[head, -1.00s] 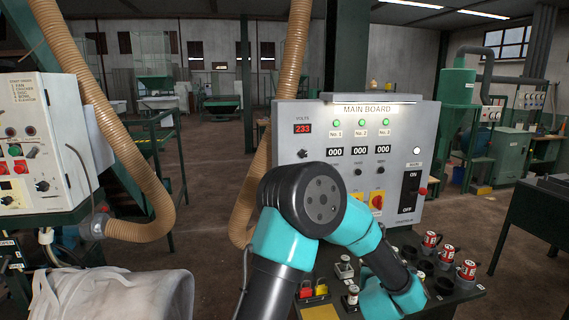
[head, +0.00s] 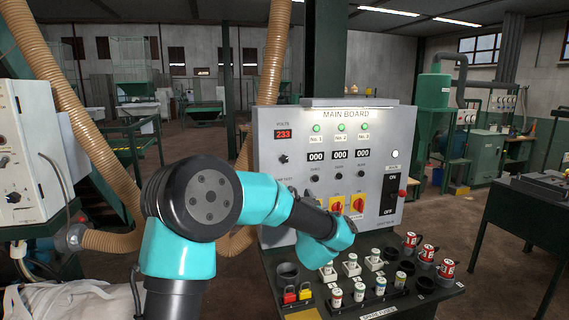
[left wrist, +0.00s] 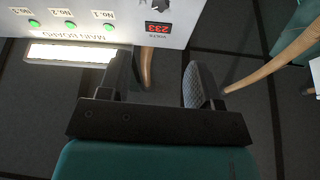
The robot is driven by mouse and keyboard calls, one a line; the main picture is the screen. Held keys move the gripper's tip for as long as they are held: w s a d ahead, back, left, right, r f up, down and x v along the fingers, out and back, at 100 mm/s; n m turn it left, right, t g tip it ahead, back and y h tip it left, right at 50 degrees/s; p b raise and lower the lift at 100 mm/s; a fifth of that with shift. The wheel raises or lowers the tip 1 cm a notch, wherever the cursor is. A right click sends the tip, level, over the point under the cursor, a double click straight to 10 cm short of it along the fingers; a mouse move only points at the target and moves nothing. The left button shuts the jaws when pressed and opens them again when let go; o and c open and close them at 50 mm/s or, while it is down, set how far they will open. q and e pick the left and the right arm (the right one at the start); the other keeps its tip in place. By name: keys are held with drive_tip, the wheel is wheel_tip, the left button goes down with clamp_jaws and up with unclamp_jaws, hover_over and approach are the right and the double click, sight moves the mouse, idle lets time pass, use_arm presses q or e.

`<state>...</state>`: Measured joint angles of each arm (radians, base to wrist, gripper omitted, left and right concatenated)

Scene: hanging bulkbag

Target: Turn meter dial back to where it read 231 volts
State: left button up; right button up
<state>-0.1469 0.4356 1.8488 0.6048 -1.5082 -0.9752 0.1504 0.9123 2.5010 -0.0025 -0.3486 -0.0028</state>
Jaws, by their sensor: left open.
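The red volts display (head: 282,134) at the upper left of the main board (head: 375,150) reads 233. It also shows upside down in the left wrist view (left wrist: 158,28). A small black dial (head: 283,159) sits just below this display, and part of it shows at the top edge of the left wrist view (left wrist: 160,5). In the head view my arm crosses in front of the board's lower left, and no fingertips show. My right gripper is in neither view.
More knobs, two red-and-yellow switches (head: 337,204) and an ON/OFF switch (head: 389,194) are on the board. A tan hose (head: 268,80) rises behind the board's left side.

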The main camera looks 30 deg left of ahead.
sight(285, 160)
use_arm(q)
drive_tip(key=x, duration=1.6)
drive_tip(key=shift+w+a+r, duration=0.1)
drive_tip(key=shift+a, duration=0.1)
drive_tip(key=shift+c, duration=0.4)
drive_tip(key=c, duration=0.9)
drive_tip(key=shift+o, duration=0.2)
